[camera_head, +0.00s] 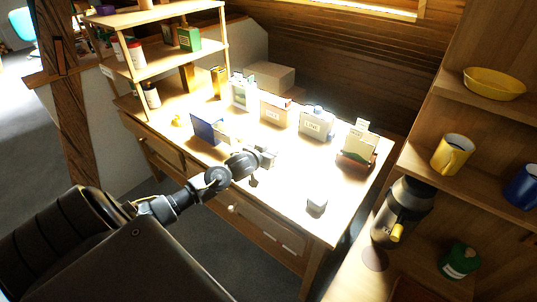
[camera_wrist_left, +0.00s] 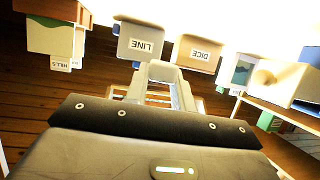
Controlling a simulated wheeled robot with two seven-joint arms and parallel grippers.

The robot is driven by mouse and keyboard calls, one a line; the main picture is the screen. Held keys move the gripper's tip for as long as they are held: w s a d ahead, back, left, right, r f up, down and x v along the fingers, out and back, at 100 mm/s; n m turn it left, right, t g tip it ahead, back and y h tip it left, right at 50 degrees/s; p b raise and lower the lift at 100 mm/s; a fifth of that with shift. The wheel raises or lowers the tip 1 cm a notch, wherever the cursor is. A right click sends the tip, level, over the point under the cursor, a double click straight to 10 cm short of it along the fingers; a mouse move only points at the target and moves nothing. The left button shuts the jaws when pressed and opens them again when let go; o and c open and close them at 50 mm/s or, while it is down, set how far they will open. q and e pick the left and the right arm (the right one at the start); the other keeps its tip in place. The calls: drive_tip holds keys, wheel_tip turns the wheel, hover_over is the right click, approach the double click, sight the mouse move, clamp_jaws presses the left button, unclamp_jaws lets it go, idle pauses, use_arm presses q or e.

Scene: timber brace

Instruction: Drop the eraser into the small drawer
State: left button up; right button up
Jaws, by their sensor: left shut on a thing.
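My left gripper (camera_head: 268,156) is over the middle of the lit desk top (camera_head: 285,181). It is shut on a small pale thing, seemingly the eraser, mostly hidden by the fingers. The desk front has a drawer with a round knob (camera_head: 232,208) and another drawer front (camera_head: 160,151) further left. I cannot tell which is the small drawer, or whether either is open. My right gripper is not in view.
A small grey-white block (camera_head: 317,204) stands near the desk's front right. Labelled boxes, including LINE (camera_wrist_left: 141,43) and DICE (camera_wrist_left: 197,54), stand along the back. A blue panel (camera_head: 207,128) is left of the gripper. A flask (camera_head: 402,212) and mugs stand at right.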

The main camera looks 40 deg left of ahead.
use_arm(q)
drive_tip(key=w+a+n+y+b, duration=0.1)
drive_tip(key=w+a, duration=0.1)
drive_tip(key=w+a+f+n+g+y+b, duration=0.1)
drive_tip(key=w+a+y+b, duration=0.1)
drive_tip(key=w+a+f+n+y+b, duration=0.1)
drive_tip(key=w+n+b, duration=0.1)
drive_tip(key=shift+a+y, duration=0.3)
drive_tip(key=shift+a, duration=0.1)
drive_tip(key=s+a+r+n+g+y+b, duration=0.2)
drive_tip(key=a+r+n+g+b, duration=0.3)
drive_tip(key=a, duration=0.3)
drive_tip(key=s+a+r+n+g+y+b, duration=0.3)
drive_tip(key=a+r+n+g+y+b, duration=0.1)
drive_tip(key=a+r+n+g+y, duration=0.1)
drive_tip(key=a+r+n+g, duration=0.1)
drive_tip(key=a+n+g, duration=0.1)
drive_tip(key=a, duration=0.1)
drive_tip(key=shift+s+a+n+g+b, duration=0.25)
drive_tip(key=shift+a+n+g+b, duration=0.05)
drive_tip(key=shift+a+b, duration=0.05)
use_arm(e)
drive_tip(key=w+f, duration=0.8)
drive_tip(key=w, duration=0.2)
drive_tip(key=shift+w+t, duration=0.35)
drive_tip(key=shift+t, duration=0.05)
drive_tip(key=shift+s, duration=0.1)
